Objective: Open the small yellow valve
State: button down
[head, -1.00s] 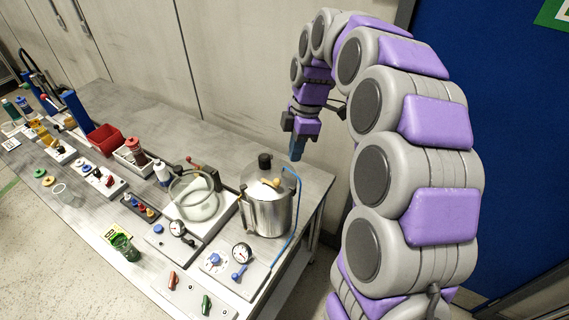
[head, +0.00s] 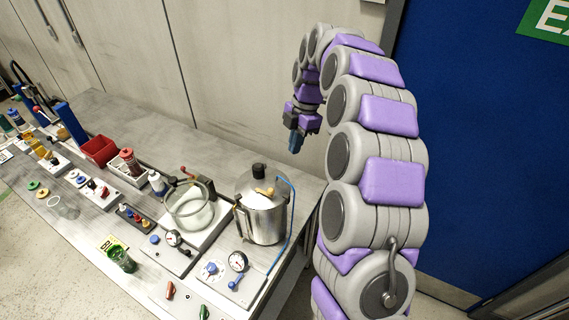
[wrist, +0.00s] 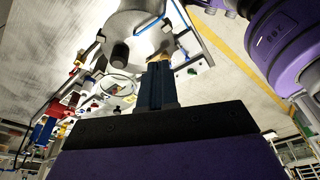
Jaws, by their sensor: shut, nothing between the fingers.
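The small yellow valve (head: 265,191) is a tan-yellow lever on the lid of a steel pot (head: 262,221). My gripper (head: 295,145) has blue fingers and hangs above the table's back right corner, behind and to the right of the pot. It is apart from the valve. In the wrist view the shut blue fingers (wrist: 158,70) point towards the pot (wrist: 145,22). Nothing is held.
A black knob (head: 259,169) stands on the lid. A blue hose (head: 292,210) runs down the pot's right side. A glass bowl (head: 188,209) is left of it, and gauge plates (head: 236,275) are in front. The table's back strip (head: 205,137) is fairly clear.

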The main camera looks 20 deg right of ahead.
aim_at(265, 191)
jog(key=x, duration=0.3)
jog(key=a+x, duration=0.1)
jog(key=x, duration=0.3)
jog(key=a+x, duration=0.1)
jog(key=x, duration=0.3)
jog(key=shift+s+a+r, duration=0.2)
jog(key=shift+s+r, duration=0.05)
jog(key=shift+s, duration=0.1)
jog(key=shift+s+a+f, duration=0.15)
jog(key=shift+a+f, duration=0.1)
jog(key=shift+a, duration=0.3)
